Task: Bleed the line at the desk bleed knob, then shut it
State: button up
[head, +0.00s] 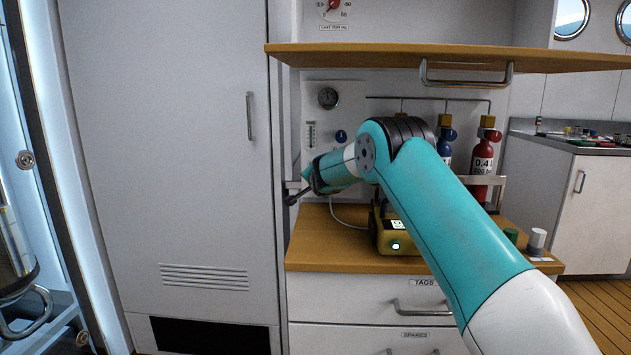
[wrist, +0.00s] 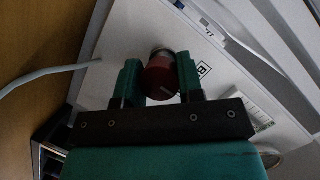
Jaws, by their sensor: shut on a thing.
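A dark red round knob (wrist: 160,77) on a short metal stem stands out from the white panel in the wrist view; I take it for the desk bleed knob. My gripper (wrist: 158,68) has its two green fingers on either side of the knob, shut on it. In the head view the arm reaches over the desk (head: 335,255) to the white fill panel (head: 349,100), and the wrist hides the red knob and the fingertips. Whether the line is bleeding cannot be seen.
The panel carries a round gauge (head: 328,97) and a blue knob (head: 341,136). Blue and red cylinders (head: 482,170) stand behind my arm. A yellow box (head: 394,238) with a green light sits on the desk. A wooden shelf (head: 400,55) overhangs the panel. A white hose (wrist: 45,72) runs beside the gripper.

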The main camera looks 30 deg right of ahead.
jog(key=shift+a+r+n+g+h+p, duration=0.1)
jog(key=shift+n+g+h+p, duration=0.3)
jog(key=shift+n+g+p, duration=0.55)
jog(key=n+h+p, duration=0.1)
jog(key=n, duration=0.2)
jog(key=n+g+h+p, duration=0.1)
jog(key=n+h, duration=0.1)
jog(key=n, duration=0.1)
jog(key=shift+p, duration=0.4)
jog(key=n+h+p, duration=0.1)
jog(key=n, duration=0.2)
jog(key=shift+w+a+g, duration=0.1)
jog(key=shift+g, duration=0.15)
jog(key=n+h, duration=0.1)
jog(key=n, duration=0.1)
jog(key=n+h, duration=0.1)
jog(key=n, duration=0.1)
jog(key=shift+f+h+b, duration=0.2)
jog(key=shift+h+b, duration=0.1)
jog(key=shift+b, duration=0.05)
jog(key=n+h+b, duration=0.1)
jog(key=n, duration=0.2)
jog(key=shift+n+b, duration=0.35)
jog(key=shift+b, duration=0.05)
jog(key=shift+n+h+b, duration=0.4)
jog(key=shift+n+b, duration=0.05)
jog(key=shift+n, duration=0.55)
jog(key=shift+t, duration=0.4)
